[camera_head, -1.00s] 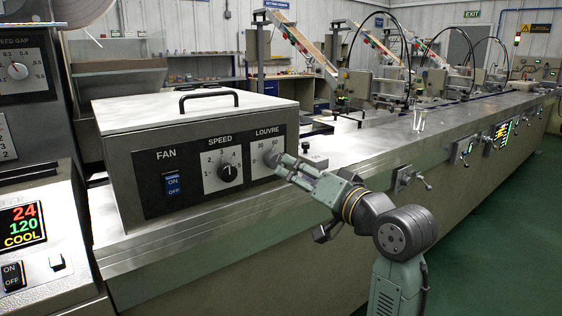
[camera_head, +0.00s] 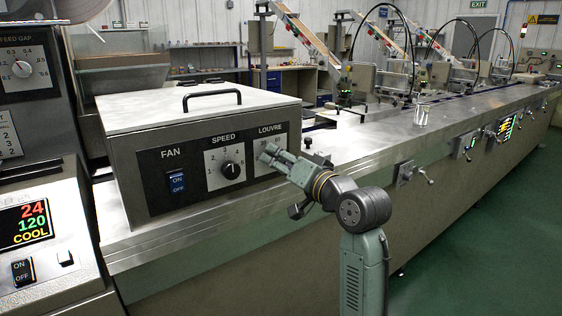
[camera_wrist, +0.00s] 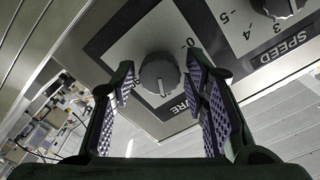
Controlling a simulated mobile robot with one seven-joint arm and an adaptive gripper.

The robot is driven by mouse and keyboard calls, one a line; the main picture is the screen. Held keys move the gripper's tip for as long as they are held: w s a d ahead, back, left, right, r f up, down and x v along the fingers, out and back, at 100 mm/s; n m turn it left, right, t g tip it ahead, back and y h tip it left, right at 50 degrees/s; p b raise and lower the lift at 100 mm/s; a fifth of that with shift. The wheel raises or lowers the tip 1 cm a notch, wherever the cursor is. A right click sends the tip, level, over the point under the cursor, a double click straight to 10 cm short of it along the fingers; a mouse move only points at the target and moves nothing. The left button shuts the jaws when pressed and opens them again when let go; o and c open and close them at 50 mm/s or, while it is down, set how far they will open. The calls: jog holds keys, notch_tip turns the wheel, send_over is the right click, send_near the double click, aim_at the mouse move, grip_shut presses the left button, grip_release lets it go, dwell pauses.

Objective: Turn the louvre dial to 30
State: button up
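The louvre dial (camera_wrist: 160,74) is a round grey knob with a white pointer line, on a pale plate in the wrist view. My gripper (camera_wrist: 161,72) is open, its two purple-dotted finger pads on either side of the dial with a visible gap at each side. A "0" printed mark shows near the right fingertip, and the pointer line faces the lower part of the picture, near the LOUVRE lettering. In the head view my gripper (camera_head: 266,154) is in front of the louvre plate (camera_head: 268,134) and hides the dial and most of its scale.
The speed dial (camera_head: 232,171) and the fan switch (camera_head: 177,183) sit on the same black panel to the left. The metal box (camera_head: 200,116) has a black top handle. The long steel bench (camera_head: 380,150) extends right. Green floor lies open at the right.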

jog(key=c, duration=0.8)
jog(key=shift+c, duration=0.2)
jog(key=n+b, duration=0.8)
jog(key=n, duration=0.3)
jog(key=shift+f+n, duration=0.1)
jog(key=shift+n, duration=0.2)
dwell(0.3)
jog(key=o, duration=1.1)
jog(key=shift+d, duration=0.1)
